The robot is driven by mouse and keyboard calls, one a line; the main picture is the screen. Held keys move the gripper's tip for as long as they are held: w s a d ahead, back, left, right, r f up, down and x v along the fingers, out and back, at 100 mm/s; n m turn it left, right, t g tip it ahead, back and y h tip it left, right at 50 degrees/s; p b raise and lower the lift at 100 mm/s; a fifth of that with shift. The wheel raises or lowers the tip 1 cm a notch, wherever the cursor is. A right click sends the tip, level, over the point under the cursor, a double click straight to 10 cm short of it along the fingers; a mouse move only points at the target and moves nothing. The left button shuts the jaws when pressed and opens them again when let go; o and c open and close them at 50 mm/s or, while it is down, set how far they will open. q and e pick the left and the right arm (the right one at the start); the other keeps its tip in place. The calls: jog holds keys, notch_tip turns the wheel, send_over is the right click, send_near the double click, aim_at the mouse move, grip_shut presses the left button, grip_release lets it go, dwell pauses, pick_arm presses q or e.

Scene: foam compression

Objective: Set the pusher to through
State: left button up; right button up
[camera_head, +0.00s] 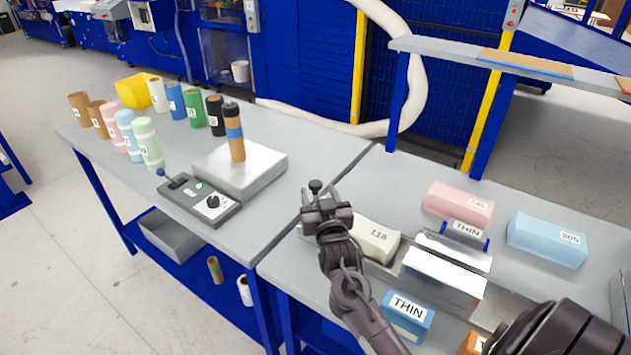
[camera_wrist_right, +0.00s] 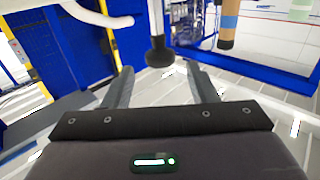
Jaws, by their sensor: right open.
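A black round knob on a short stem (camera_head: 315,185), which looks like the pusher's handle, stands at the left end of the metal channel (camera_head: 510,307). In the right wrist view the knob (camera_wrist_right: 160,52) sits centrally between and just beyond the fingertips. My right gripper (camera_head: 318,200) is open, empty and close to the knob; I cannot tell whether it touches. The arm and gripper hide the pusher's lower part. A cream foam block marked 118 (camera_head: 376,240) lies in the channel right of the gripper, before a shiny metal cover (camera_head: 443,275). My left gripper is not in view.
A pink block (camera_head: 458,202) and a blue block marked 505 (camera_head: 547,240) lie behind the channel. A blue THIN block (camera_head: 407,314) stands in front. The left table holds several coloured cylinders, a grey pad (camera_head: 270,175) and a control box (camera_head: 198,203).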

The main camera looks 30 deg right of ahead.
aim_at(317, 188)
jog(key=p+x, duration=0.1)
jog(key=x, duration=0.3)
jog(key=shift+w+d, duration=0.1)
jog(key=shift+w, duration=0.3)
jog(key=shift+f, duration=0.1)
grip_shut()
